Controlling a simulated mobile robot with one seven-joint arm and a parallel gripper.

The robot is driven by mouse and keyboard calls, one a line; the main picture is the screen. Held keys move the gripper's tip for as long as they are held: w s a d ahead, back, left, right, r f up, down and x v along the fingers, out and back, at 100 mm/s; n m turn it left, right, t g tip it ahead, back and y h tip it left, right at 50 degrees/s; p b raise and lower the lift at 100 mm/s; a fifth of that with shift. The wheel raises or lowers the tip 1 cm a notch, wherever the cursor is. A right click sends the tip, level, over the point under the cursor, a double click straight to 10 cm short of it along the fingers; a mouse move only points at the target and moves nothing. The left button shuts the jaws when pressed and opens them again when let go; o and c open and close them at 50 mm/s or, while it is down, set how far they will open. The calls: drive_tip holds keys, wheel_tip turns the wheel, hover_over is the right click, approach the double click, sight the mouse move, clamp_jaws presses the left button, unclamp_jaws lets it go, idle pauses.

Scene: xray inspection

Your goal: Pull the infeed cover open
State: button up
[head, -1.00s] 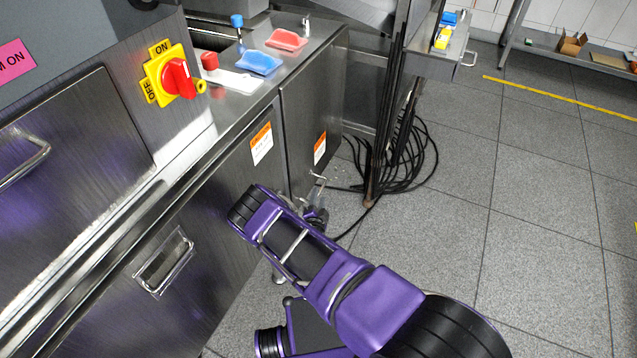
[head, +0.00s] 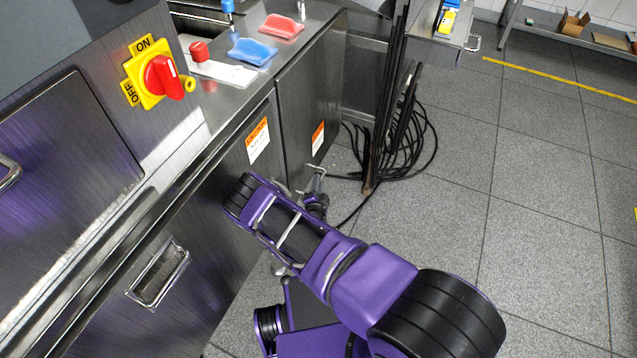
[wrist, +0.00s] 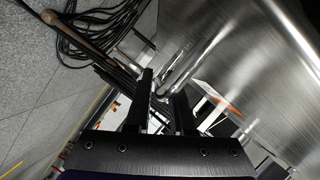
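The lower steel panels of the machine show in the head view; the right one (head: 306,92), with an orange and white label, is probably the infeed cover. A thin metal handle (head: 317,170) shows near its lower edge, close to my gripper (head: 316,200), which is partly hidden by my purple arm. In the wrist view the two black fingers of my gripper (wrist: 163,90) stand apart with a gap between them. A shiny metal bar (wrist: 190,68) lies just beyond the fingertips, beside a large steel surface (wrist: 245,55). I cannot tell whether the bar is between the fingers.
Black cables (head: 405,140) hang and coil on the floor just behind the handle. A red rotary switch (head: 163,77) and a recessed handle (head: 160,275) are on the machine at left. Blue (head: 252,51) and red packets (head: 281,26) lie on top. The tiled floor at right is clear.

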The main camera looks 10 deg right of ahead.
clamp_jaws()
idle(1.1)
